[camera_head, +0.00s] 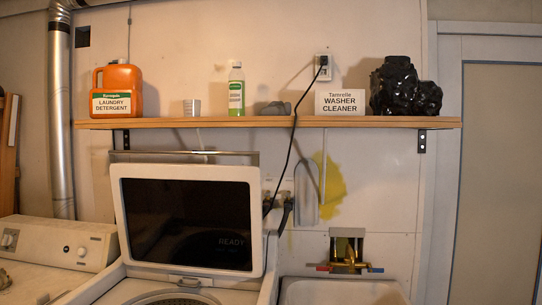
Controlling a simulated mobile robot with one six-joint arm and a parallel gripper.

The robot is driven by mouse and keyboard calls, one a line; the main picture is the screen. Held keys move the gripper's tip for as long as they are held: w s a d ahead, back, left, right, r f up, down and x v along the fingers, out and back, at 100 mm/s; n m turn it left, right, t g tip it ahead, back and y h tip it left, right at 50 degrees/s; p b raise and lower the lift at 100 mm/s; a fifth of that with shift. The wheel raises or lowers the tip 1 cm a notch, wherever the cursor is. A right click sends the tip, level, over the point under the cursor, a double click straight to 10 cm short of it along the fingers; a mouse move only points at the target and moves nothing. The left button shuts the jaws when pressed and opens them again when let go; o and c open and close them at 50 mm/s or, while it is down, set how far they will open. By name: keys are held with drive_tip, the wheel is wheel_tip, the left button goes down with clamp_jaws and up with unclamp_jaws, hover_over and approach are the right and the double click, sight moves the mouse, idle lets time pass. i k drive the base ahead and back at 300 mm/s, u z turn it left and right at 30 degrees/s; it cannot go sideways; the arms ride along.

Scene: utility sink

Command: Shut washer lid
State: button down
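The washer lid (259,205) stands raised, close to upright, left of centre. It has a white frame around a dark panel, and faint lettering like "READY" shows on the panel's right. The washer (108,288) is below it, with its white top and part of a round tub opening (178,298) at the bottom edge. A small latch-like part sits at the lid's lower edge. The washer's front is out of frame. My gripper is not in view.
A wooden shelf (270,122) above the lid holds detergent (118,91), a green-labelled bottle (236,90), a washer cleaner box (340,102) and a black bundle (403,88). A black cord (291,150) hangs right of the lid. A sink (342,291) with a faucet is lower right; another appliance (58,243) is left.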

sight(195, 218)
drive_tip(key=z, duration=0.05)
drive_tip(key=i, duration=1)
drive_tip(key=u, duration=0.05)
